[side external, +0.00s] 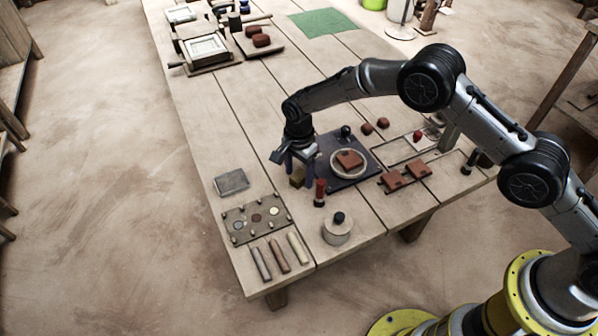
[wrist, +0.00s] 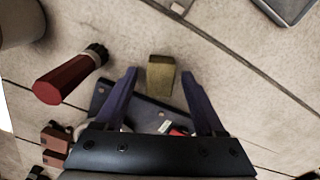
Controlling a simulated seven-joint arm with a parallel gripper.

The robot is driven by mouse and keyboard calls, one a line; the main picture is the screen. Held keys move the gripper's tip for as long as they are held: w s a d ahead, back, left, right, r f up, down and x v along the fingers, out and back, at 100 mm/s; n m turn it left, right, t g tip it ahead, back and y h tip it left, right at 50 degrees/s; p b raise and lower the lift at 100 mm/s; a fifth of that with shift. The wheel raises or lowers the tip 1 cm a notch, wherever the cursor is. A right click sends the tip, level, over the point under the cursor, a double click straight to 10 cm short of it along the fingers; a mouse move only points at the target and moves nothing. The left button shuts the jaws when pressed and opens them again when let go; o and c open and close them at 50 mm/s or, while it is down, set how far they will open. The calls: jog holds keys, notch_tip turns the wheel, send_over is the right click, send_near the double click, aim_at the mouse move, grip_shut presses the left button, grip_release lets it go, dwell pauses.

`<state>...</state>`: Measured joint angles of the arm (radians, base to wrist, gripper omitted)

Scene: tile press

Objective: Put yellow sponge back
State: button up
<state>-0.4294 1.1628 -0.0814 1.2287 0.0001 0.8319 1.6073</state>
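The yellow sponge (side external: 297,178) is a small olive-yellow block near the left corner of the dark blue mat (side external: 345,183). In the wrist view the sponge (wrist: 161,73) is between and slightly beyond my fingertips, with a gap on each side. My gripper (side external: 296,172) points down over it, open, with purple-blue fingers; the wrist view shows both fingers of my gripper (wrist: 160,74) spread. The fingers partly hide the sponge in the side view. I cannot tell the exact height of the fingertips above the table.
A red-handled tool (side external: 320,192) stands close beside the sponge. The mat holds a round ring with a reddish tile (side external: 349,159). A grey plate (side external: 231,182), a peg board with discs (side external: 257,218) and a lidded pot (side external: 338,228) are nearby. Bare wood lies left of the mat.

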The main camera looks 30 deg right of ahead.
jog(key=shift+r, duration=0.1)
notch_tip(320, 180, up, 12)
dwell(0.6)
jog(key=shift+r, duration=0.1)
notch_tip(320, 180, up, 12)
jog(key=n+t, duration=0.1)
jog(key=n, duration=0.2)
send_over(300, 175)
jog(key=s+d, duration=0.3)
jog(key=d, duration=0.3)
jog(key=s+d+r+n+t, duration=0.2)
jog(key=s+d+r+n, duration=0.1)
jog(key=s+d+r, duration=0.65)
jog(key=s+d+n+t, duration=0.1)
jog(key=s+d+n, duration=0.2)
jog(key=s, duration=0.9)
jog(key=s+d+n+t, duration=0.1)
jog(key=s+d+n, duration=0.3)
jog(key=s, duration=0.7)
jog(key=shift+s+d+f+n+t, duration=0.3)
jog(key=shift+s+d+f, duration=0.1)
jog(key=shift+d, duration=0.3)
